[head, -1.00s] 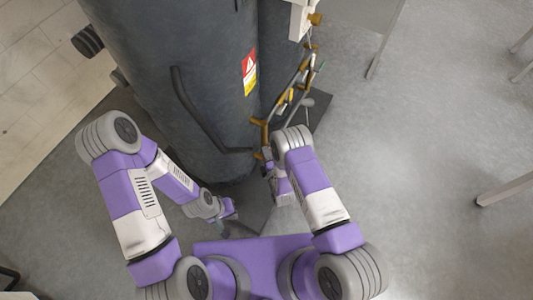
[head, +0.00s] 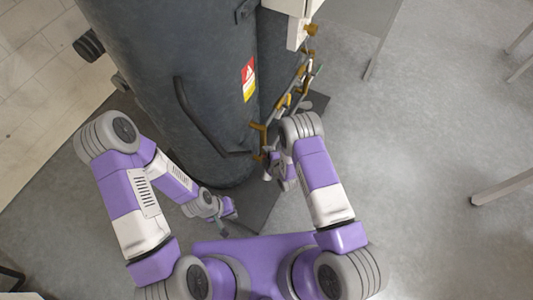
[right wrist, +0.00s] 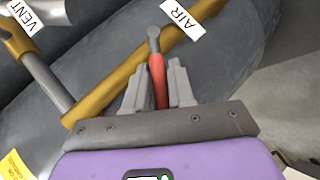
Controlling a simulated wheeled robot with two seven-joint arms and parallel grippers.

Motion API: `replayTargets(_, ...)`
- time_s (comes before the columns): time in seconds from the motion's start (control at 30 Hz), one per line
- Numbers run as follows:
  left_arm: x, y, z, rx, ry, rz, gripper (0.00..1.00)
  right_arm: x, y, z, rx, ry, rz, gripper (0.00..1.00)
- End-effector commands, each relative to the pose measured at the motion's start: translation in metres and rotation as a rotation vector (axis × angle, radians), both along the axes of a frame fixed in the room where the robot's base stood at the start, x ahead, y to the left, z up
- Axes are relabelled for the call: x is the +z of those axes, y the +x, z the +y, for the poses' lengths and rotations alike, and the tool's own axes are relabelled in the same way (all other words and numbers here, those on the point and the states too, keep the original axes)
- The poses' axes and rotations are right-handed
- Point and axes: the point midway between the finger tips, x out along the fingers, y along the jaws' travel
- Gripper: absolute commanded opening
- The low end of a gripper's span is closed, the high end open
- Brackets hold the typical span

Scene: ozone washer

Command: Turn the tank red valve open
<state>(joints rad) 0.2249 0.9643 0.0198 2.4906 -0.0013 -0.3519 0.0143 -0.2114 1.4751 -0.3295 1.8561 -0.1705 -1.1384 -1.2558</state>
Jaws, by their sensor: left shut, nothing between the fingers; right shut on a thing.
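The red valve handle (right wrist: 157,78) shows in the right wrist view, on a brass pipe beside the AIR label. My right gripper (right wrist: 160,88) has its two grey fingers on either side of the red handle and is shut on it. In the head view, my right gripper (head: 268,164) is at the brass pipework (head: 284,101) on the tank's right side, partly hidden by my own arm. The large dark grey tank (head: 170,60) stands upright ahead. My left gripper (head: 222,228) is low, in front of the tank base, shut and empty.
A VENT label (right wrist: 22,14) and a grey lever (right wrist: 48,82) are left of the red handle. A curved dark pipe (head: 190,112) runs down the tank front. Open grey floor (head: 420,140) lies to the right, with a table leg (head: 500,188) at the far right.

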Motion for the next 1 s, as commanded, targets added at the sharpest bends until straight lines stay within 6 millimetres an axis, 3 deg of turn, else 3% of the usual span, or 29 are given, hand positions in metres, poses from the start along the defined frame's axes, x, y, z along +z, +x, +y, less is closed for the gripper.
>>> replayTargets(0.23, 0.000, 0.000, 0.000, 0.000, 0.000, 0.000, 0.00, -0.001, -0.001, 0.001, 0.002, 0.000, 0.003, 0.00)
replayTargets(0.27, 0.000, 0.000, 0.000, 0.000, 0.000, 0.000, 0.00, -0.001, -0.001, 0.001, 0.002, -0.001, 0.002, 0.25)
replayTargets(0.4, 0.000, 0.000, 0.000, 0.000, 0.000, 0.000, 0.00, 0.000, -0.001, 0.000, 0.002, -0.001, 0.001, 0.43)
replayTargets(0.73, 0.002, 0.000, 0.000, 0.000, 0.000, 0.000, 0.00, 0.002, -0.004, -0.001, 0.001, -0.001, 0.002, 0.43)
replayTargets(1.0, 0.018, 0.000, 0.000, 0.000, 0.000, 0.000, 0.00, 0.026, -0.037, -0.014, 0.002, -0.001, 0.003, 0.43)
